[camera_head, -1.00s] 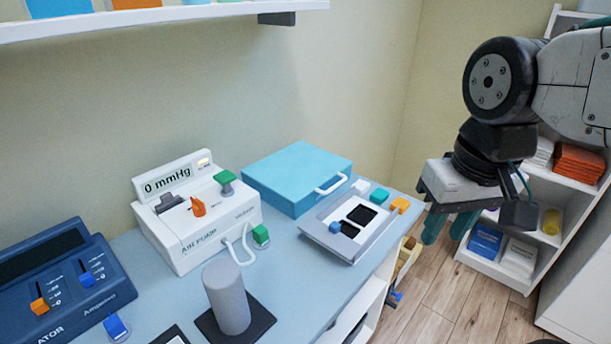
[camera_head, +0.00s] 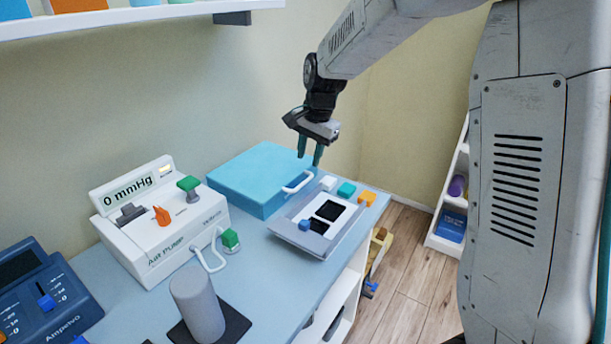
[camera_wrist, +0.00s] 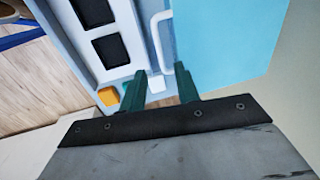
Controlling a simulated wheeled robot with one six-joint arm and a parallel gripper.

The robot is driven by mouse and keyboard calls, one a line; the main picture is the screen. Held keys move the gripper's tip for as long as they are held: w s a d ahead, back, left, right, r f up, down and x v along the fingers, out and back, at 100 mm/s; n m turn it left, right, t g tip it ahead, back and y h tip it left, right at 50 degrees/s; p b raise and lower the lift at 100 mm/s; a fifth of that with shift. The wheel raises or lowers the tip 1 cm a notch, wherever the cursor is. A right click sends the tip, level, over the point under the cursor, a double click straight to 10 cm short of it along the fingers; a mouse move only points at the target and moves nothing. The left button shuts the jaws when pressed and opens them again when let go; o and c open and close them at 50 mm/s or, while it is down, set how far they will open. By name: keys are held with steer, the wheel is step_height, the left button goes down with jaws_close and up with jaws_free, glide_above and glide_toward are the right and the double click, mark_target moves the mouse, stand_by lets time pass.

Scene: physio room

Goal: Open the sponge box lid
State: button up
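The sponge box is a flat light-blue box (camera_head: 258,172) at the back of the table, with its lid shut. A white bar handle (camera_head: 298,183) is on its front right side. In the wrist view the lid (camera_wrist: 225,45) fills the upper right and the handle (camera_wrist: 160,40) lies just beyond the fingers. My gripper (camera_head: 309,160) points down above the box's right end, near the handle and apart from it. Its two green fingers (camera_wrist: 155,85) are spread, with nothing held between them.
A grey-white panel (camera_head: 290,238) with dark recesses lies right in front of the box. White, teal (camera_head: 346,190) and orange (camera_head: 367,199) blocks sit beside it. A white air pump (camera_head: 160,220) and a grey cylinder (camera_head: 197,305) stand left and nearer. A shelf (camera_head: 150,14) hangs above.

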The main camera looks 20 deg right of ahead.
mark_target(305, 182)
steer(key=f, duration=0.5)
steer(key=w+f, duration=0.1)
steer(key=f, duration=0.1)
steer(key=shift+a+f, duration=0.2)
steer(key=shift+a, duration=0.2)
jaws_close()
